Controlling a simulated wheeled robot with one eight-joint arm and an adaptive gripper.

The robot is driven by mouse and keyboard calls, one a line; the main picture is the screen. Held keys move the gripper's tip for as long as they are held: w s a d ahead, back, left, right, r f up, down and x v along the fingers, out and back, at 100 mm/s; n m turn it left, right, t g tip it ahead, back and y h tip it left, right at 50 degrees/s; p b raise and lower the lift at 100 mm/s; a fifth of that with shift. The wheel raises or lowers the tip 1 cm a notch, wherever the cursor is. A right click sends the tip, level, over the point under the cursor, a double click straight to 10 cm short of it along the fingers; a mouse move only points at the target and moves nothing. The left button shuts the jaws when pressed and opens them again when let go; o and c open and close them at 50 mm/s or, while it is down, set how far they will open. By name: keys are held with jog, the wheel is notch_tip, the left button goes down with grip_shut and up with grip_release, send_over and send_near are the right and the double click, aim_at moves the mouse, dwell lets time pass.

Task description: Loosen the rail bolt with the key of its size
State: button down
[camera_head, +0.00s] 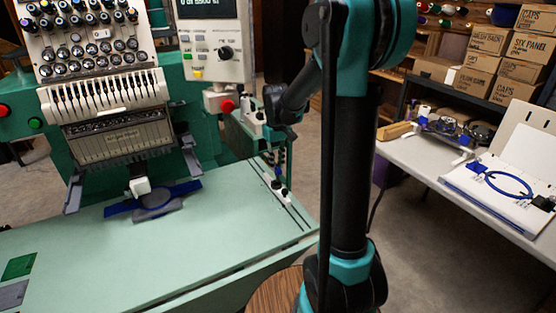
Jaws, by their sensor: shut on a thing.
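The embroidery machine's table (110,255) carries a pair of dark parallel rails (292,212) at its right side. A small white clamp block (281,192) sits on the rails; the rail bolt itself is too small to make out. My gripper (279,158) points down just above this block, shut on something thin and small. It looks like a key, but its size and its seat on the bolt cannot be told. My own arm hides part of the floor and the area to the right.
The machine head (110,95) and control panel (216,45) stand behind, with a red stop button (228,106) near my arm. A white side table (420,155) with hoops and papers is at the right.

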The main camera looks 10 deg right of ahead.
jog(key=shift+f, duration=1.1)
jog(key=n, duration=1.4)
jog(key=shift+n, duration=0.4)
jog(key=n, duration=0.3)
jog(key=shift+n, duration=0.4)
jog(key=c, duration=1.9)
grip_release()
jog(key=shift+n, duration=0.4)
jog(key=o, duration=0.5)
jog(key=shift+r, duration=0.15)
